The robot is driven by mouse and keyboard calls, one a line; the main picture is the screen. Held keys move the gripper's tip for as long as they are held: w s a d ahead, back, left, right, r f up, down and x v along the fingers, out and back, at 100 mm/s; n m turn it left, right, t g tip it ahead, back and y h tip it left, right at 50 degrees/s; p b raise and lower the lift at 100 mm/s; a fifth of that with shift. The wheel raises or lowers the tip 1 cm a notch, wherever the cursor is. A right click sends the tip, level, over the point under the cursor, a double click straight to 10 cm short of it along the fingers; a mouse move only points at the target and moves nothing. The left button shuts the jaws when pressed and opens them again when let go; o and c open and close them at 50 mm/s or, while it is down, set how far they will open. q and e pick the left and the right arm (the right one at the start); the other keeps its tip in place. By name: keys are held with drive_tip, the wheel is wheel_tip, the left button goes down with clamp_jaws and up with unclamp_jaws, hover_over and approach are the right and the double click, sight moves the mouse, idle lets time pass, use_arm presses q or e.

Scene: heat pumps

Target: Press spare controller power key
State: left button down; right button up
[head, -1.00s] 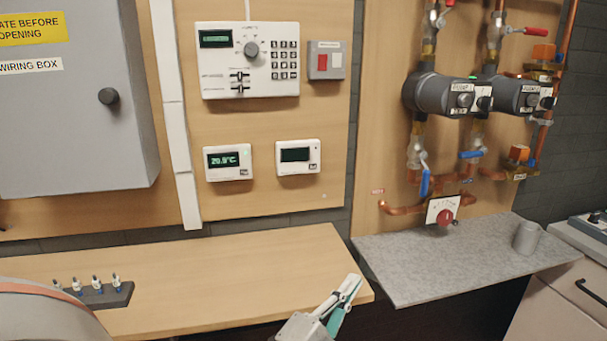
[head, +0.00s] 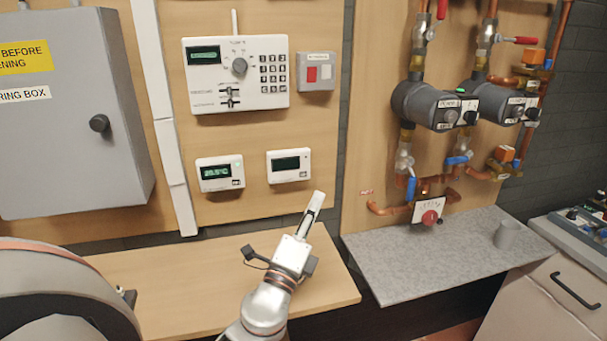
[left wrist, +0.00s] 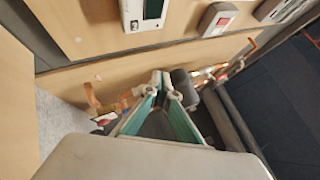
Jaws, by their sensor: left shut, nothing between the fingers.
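Two small white wall controllers hang side by side on the wooden panel. The left one (head: 220,173) has a lit temperature display. The right one (head: 289,166) has a dark, blank screen and a small key at its right side, too small to make out well. My left gripper (head: 316,199) is shut and empty, pointing up, below and right of the blank controller in the picture, not overlapping it. In the left wrist view the fingertips (left wrist: 162,78) come together with nothing between them. A white unit with a dark screen (left wrist: 143,16) shows at that view's top. My right gripper is not in view.
Pumps and copper pipes (head: 435,105) stand out at the right, over a grey shelf (head: 440,262). A wooden worktop (head: 190,290) lies below; a grey cabinet (head: 65,120) is left.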

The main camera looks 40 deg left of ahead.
sight(303, 174)
use_arm(q)
drive_tip(key=w+a, duration=0.5)
drive_tip(key=a, duration=0.1)
drive_tip(key=shift+w+a, duration=0.3)
drive_tip(key=shift+w, duration=0.05)
drive_tip(key=shift+w+a, duration=0.1)
idle(1.4)
drive_tip(key=shift+w+a+b, duration=0.2)
drive_tip(key=shift+a+b, duration=0.05)
drive_tip(key=shift+b, duration=0.05)
drive_tip(key=shift+w+a, duration=0.2)
drive_tip(key=shift+a, duration=0.05)
idle(0.7)
drive_tip(key=shift+s+d, duration=0.55)
drive_tip(key=shift+d, duration=0.05)
drive_tip(key=shift+d, duration=0.1)
